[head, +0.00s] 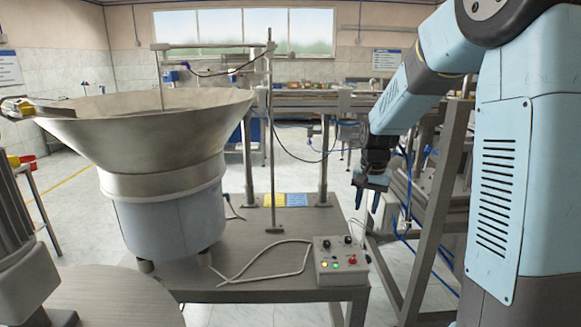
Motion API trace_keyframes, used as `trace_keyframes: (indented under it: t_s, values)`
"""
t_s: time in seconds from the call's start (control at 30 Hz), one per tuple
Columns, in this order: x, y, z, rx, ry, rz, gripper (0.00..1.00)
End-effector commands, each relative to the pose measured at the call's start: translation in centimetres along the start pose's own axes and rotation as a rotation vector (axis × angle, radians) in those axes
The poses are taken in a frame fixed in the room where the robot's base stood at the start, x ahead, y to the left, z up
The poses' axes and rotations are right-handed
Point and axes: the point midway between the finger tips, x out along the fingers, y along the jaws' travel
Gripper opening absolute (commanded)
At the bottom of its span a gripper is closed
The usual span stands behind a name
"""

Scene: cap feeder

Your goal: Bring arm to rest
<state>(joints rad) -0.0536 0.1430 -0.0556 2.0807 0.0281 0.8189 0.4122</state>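My arm, light blue and grey, comes in from the right side of the head view. It bends at the top right and hangs down toward the middle. My gripper (366,202) is dark and points downward. Its two fingers show a gap between them with nothing in it, so it is open and empty. It hangs in the air to the right of the feeder table (130,298) and above the control box, touching neither as far as I can tell.
A large metal feeder bowl (160,140) stands on the table at left. A grey control box (340,262) with lit buttons sits at the table's front right corner. A thin stand (270,150) rises behind it. A metal frame (436,205) stands close to the right of my gripper.

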Motion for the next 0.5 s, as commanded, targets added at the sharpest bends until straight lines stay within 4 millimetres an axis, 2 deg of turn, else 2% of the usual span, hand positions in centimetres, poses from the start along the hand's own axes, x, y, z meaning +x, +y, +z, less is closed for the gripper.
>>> trace_keyframes:
  t_s: [0.03, 0.2, 0.5]
  values:
    - [-1.5, 0.4, 0.9, -0.017, 0.017, -0.010, 0.36]
    - [-5.3, 1.8, 3.8, -0.076, 0.066, -0.033, 0.36]
    - [-10.5, 4.5, 9.5, -0.180, 0.156, -0.063, 0.36]
